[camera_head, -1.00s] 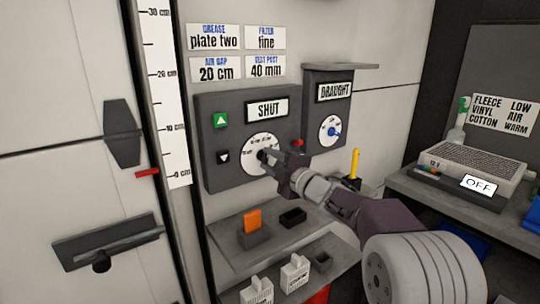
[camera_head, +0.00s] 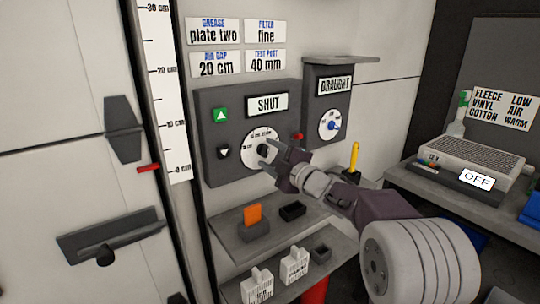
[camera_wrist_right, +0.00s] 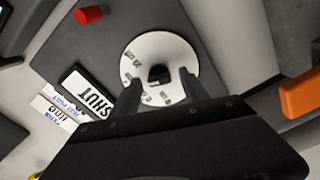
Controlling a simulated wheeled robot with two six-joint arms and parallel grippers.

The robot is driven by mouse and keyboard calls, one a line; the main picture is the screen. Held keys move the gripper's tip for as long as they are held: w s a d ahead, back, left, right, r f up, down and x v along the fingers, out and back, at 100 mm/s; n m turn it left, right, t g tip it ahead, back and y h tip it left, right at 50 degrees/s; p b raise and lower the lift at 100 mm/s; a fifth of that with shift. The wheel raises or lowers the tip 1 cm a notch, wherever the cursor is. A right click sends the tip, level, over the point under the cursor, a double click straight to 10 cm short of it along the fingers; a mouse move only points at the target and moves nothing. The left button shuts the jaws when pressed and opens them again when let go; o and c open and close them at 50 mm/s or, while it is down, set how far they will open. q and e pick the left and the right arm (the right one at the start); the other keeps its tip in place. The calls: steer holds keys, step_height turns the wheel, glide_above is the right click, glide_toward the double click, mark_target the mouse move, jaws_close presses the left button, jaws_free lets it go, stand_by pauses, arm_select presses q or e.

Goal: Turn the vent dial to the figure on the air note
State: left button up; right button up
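A round white dial (camera_head: 251,143) with small cm markings sits on the grey panel marked SHUT. It has a black knob (camera_head: 263,149) at its middle. My right gripper (camera_head: 267,152) is at the knob, partly covering the dial's right side. In the right wrist view, the fingers (camera_wrist_right: 159,80) are apart, one on each side of the black knob (camera_wrist_right: 158,73), with gaps showing. The knob's pointing direction is unclear. My left gripper is not in view.
Up (camera_head: 220,115) and down (camera_head: 224,153) buttons are left of the dial. A red knob (camera_head: 298,137) is close to my right gripper. The DRAUGHT box (camera_head: 341,100) has a blue-knobbed dial. A shelf below holds an orange block (camera_head: 252,215) and black holders.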

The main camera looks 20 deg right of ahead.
steer(key=v, duration=0.9)
stand_by(0.4)
